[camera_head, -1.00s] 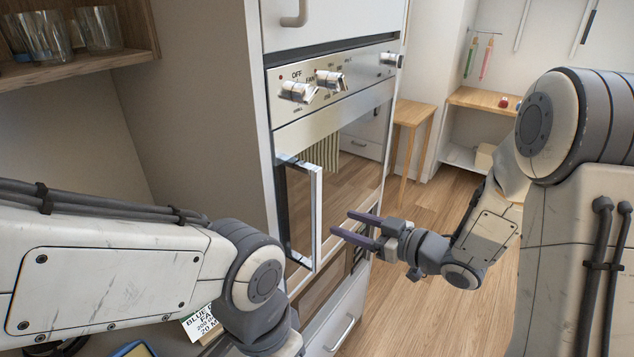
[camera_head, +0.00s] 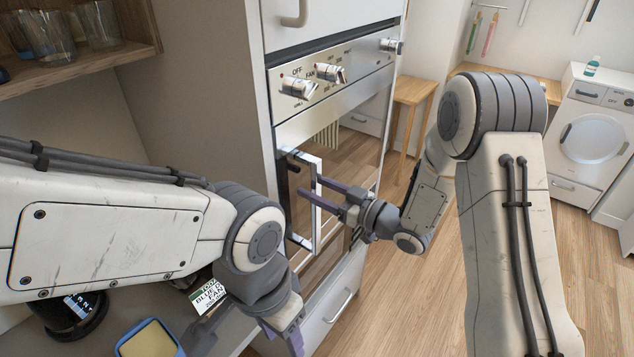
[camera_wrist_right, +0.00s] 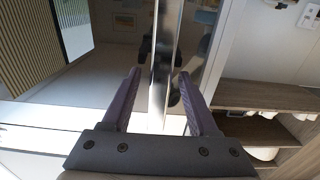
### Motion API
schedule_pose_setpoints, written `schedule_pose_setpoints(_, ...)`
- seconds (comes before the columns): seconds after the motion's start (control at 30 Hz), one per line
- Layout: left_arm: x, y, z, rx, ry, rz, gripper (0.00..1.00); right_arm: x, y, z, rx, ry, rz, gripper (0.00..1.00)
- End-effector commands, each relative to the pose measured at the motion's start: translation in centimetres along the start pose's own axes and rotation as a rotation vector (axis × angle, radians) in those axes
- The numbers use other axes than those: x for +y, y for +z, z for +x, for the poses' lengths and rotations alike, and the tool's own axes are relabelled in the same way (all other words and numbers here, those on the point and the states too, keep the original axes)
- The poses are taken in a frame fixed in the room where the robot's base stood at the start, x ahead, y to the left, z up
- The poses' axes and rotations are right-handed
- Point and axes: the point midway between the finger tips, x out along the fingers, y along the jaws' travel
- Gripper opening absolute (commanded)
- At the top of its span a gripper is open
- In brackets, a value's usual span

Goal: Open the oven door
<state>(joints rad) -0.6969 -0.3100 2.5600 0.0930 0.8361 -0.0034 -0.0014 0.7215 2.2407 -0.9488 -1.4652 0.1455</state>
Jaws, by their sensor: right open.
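The oven (camera_head: 350,150) is built into a tall white cabinet, and its glossy door looks closed. A long upright metal handle (camera_head: 316,235) stands out near the door's left edge. My right gripper (camera_head: 312,187) is open, with its two purple fingers reaching left to the handle. In the right wrist view the handle bar (camera_wrist_right: 163,60) runs upright between the fingers of my right gripper (camera_wrist_right: 160,85), with a gap on each side. Contact cannot be told. My left gripper (camera_head: 284,340) hangs low at the bottom, partly cut off, its fingers pointing down.
Several knobs (camera_head: 299,88) sit on the panel above the door. A white drawer (camera_head: 335,305) is below. On the left counter are a printed card (camera_head: 208,296) and a yellow-and-blue item (camera_head: 150,340). A wooden stool (camera_head: 413,95) stands beyond the oven; open floor lies right.

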Motion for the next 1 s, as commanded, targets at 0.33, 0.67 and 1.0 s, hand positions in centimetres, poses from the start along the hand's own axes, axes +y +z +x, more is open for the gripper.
schedule_pose_setpoints(0.33, 0.01, 0.00, -0.07, 0.000, 0.000, 0.000, 0.50, -0.02, 0.03, 0.28, 0.000, 0.000, 0.000, 0.45)
schedule_pose_setpoints(0.67, 0.01, 0.00, -0.07, 0.000, 0.000, 0.000, 0.50, -0.02, 0.02, 0.23, 0.000, 0.000, 0.000, 0.00)
schedule_pose_setpoints(1.0, 0.01, 0.00, -0.08, 0.000, 0.000, 0.000, 0.50, -0.05, 0.01, 0.22, 0.000, -0.001, 0.000, 0.00)
